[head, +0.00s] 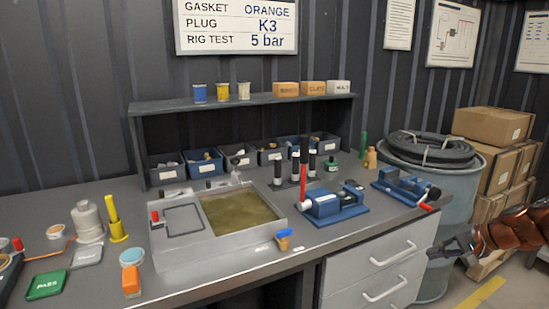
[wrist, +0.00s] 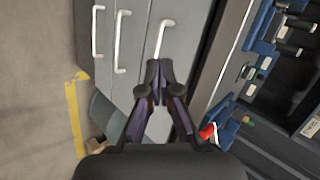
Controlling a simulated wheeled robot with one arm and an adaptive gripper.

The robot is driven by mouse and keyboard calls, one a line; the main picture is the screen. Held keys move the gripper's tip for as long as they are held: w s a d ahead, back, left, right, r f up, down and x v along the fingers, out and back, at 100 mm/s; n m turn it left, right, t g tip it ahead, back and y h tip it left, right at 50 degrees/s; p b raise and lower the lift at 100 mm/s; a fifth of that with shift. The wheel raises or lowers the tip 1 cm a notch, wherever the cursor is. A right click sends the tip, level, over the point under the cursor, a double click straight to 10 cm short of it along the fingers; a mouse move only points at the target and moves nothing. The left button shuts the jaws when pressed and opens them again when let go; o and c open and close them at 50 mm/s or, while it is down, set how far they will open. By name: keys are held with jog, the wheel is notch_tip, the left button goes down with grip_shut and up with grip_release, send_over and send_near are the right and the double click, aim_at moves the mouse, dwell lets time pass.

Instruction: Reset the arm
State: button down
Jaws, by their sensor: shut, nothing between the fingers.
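My gripper (head: 456,246) is at the right of the head view, in front of the barrel and to the right of the workbench's white drawers. In the wrist view my gripper (wrist: 156,68) points toward the drawer fronts, with its fingertips together and nothing between them. My arm comes in from the right edge of the head view. The gripper appears apart from the bench and drawers.
The workbench (head: 190,285) holds a basin (head: 168,255) of murky liquid, a blue pump rig (head: 330,207) and a blue vise (head: 405,188). A barrel with a coiled hose (head: 430,148) and stacked cartons (head: 492,123) stand right. Drawer handles (head: 393,254) stick out.

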jog(key=s+a+r+n+g, duration=0.1)
jog(key=s+a+r+n, duration=0.1)
jog(key=a, duration=0.5)
jog(key=s+a+r+n+g, duration=0.1)
jog(key=s+a+n+g, duration=0.1)
jog(key=a, duration=0.5)
jog(key=s+a+n+g+h, duration=0.1)
jog(key=s+a+n+g, duration=0.2)
jog(key=s+a, duration=0.8)
jog(key=s+f+n+g+h, duration=0.1)
jog(key=s+f+g+h, duration=0.2)
jog(key=s, duration=1)
jog(key=s+f+n+g+h, duration=0.1)
jog(key=s+f+h, duration=0.25)
jog(key=s, duration=0.95)
notch_tip(320, 180, up, 16)
jog(key=w+t+p, duration=0.1)
jog(key=p, duration=1.4)
jog(key=shift+w+d+t+y, duration=0.2)
jog(key=shift+w+t+y, duration=0.1)
jog(key=shift+y, duration=0.15)
